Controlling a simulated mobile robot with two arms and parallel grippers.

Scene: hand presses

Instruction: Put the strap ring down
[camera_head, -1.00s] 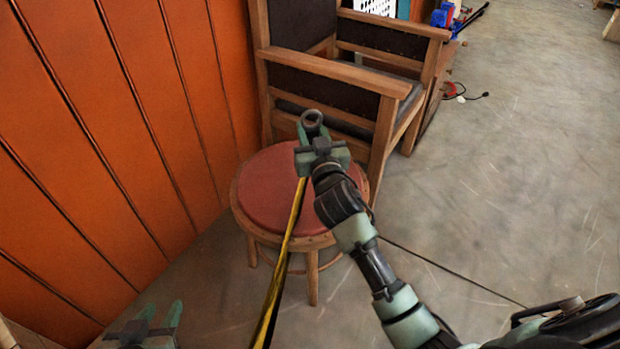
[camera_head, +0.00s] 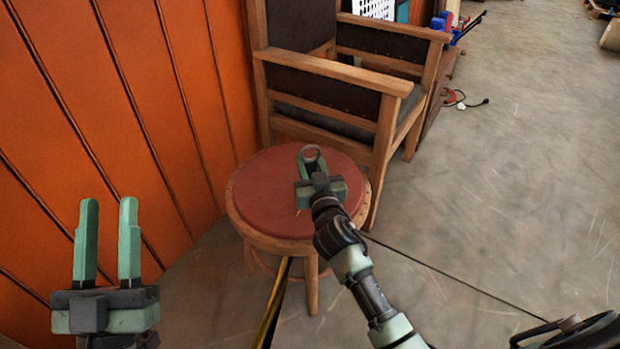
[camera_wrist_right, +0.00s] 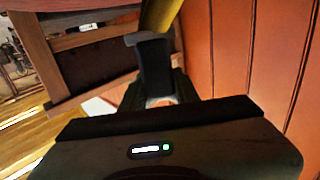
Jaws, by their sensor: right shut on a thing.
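The strap ring (camera_head: 312,148) is a small grey ring between the fingertips of my right gripper (camera_head: 314,170). That gripper is shut on it over the red seat of a round wooden stool (camera_head: 258,195). I cannot tell whether the ring touches the seat. A yellow and black strap (camera_head: 273,305) shows below the seat's front edge; its upper part is mostly hidden by my gripper and the stool. In the right wrist view a yellow band (camera_wrist_right: 160,14) shows beyond the fingers. My left gripper (camera_head: 108,215) is open and empty at the lower left, in front of the orange wall.
A wooden armchair (camera_head: 388,85) with dark padding stands close behind the stool. The orange panelled wall (camera_head: 140,120) is close on the left. A thin dark cable (camera_head: 440,268) runs across the floor to the right. The grey floor on the right is mostly clear.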

